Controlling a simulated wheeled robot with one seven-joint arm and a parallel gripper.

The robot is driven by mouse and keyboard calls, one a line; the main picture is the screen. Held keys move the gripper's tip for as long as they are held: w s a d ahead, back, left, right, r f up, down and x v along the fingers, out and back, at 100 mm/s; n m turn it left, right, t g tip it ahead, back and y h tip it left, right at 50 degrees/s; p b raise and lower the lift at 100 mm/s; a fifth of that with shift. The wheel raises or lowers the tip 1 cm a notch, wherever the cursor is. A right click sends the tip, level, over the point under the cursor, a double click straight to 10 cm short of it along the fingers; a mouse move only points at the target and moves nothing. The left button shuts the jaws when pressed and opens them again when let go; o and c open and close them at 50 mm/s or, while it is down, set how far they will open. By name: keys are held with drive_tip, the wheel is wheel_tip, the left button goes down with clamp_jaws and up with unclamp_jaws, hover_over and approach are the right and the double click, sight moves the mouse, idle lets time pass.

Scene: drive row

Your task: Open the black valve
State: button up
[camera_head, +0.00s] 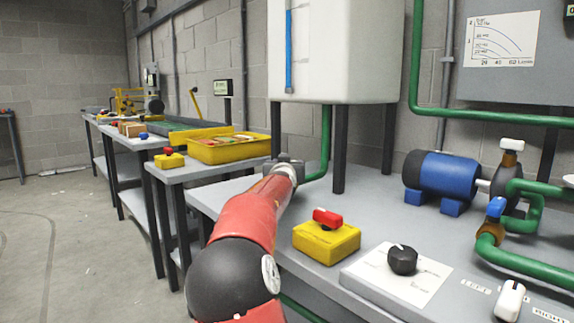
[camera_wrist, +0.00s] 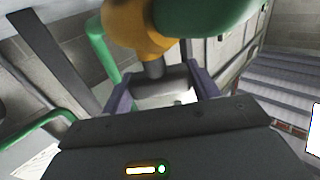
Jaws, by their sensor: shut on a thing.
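In the wrist view, my gripper (camera_wrist: 161,86) has one dark finger on each side of the black valve handle (camera_wrist: 172,80) and is shut on it. The handle sits on a short dark stem under a brass valve body (camera_wrist: 133,27), which joins a green pipe (camera_wrist: 195,15). In the head view, my red arm reaches forward to the foot of the green pipe (camera_head: 326,140) beneath the white tank (camera_head: 335,60). The arm hides most of the black valve there, so the handle's angle cannot be told.
On the grey bench are a yellow box with a red switch (camera_head: 327,218), a black knob (camera_head: 403,260) on a white plate, a blue pump (camera_head: 440,182), and valves with blue (camera_head: 496,207) and white (camera_head: 512,145) handles. Black tank legs (camera_head: 338,150) stand near my arm. The floor at left is clear.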

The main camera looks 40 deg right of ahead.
idle(0.4)
drive_tip(key=o, duration=1)
drive_tip(key=shift+b+v, duration=1.15)
drive_tip(key=shift+v, duration=2.75)
